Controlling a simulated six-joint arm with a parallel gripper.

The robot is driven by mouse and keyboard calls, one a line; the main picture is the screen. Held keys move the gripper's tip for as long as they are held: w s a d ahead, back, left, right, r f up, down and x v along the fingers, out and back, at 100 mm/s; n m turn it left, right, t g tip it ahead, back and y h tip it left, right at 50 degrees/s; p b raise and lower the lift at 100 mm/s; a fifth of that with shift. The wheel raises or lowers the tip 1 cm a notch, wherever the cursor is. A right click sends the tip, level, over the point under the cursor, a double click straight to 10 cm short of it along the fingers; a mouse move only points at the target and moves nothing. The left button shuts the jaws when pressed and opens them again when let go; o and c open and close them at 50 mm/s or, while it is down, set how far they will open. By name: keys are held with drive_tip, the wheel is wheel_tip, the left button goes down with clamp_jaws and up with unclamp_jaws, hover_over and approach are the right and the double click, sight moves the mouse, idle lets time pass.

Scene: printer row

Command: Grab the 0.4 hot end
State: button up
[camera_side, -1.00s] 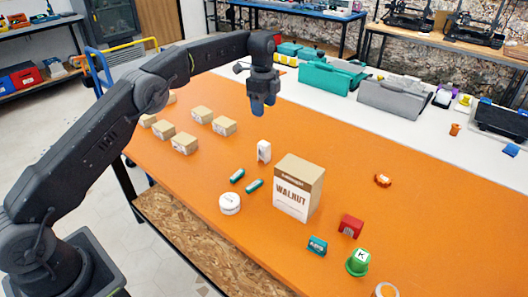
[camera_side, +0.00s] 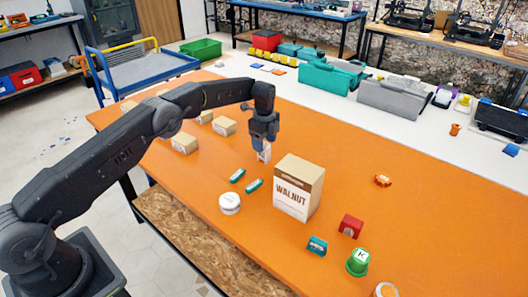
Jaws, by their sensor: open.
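My gripper (camera_side: 263,146) points down over a small white upright item (camera_side: 265,157) on the orange table, left of the walnut box. The fingers are open and hide the item's upper part. I cannot tell whether they straddle it or stand just behind it. No label reading 0.4 is legible, so I cannot confirm which item is the hot end. Other small labelled items are a teal block (camera_side: 317,245), a red block (camera_side: 350,226) and two green-and-white pieces (camera_side: 237,176) (camera_side: 254,186).
The walnut box (camera_side: 299,188) stands close to the right of my gripper. A round white tin (camera_side: 230,203) and a green item marked K (camera_side: 357,263) are nearer the front. Cardboard boxes (camera_side: 184,143) stand at left. The table's right side is largely clear.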

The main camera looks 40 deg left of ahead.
wheel_tip(320, 180, down, 5)
drive_tip(key=shift+s+r, duration=0.15)
drive_tip(key=shift+r, duration=0.05)
drive_tip(key=c, duration=0.7)
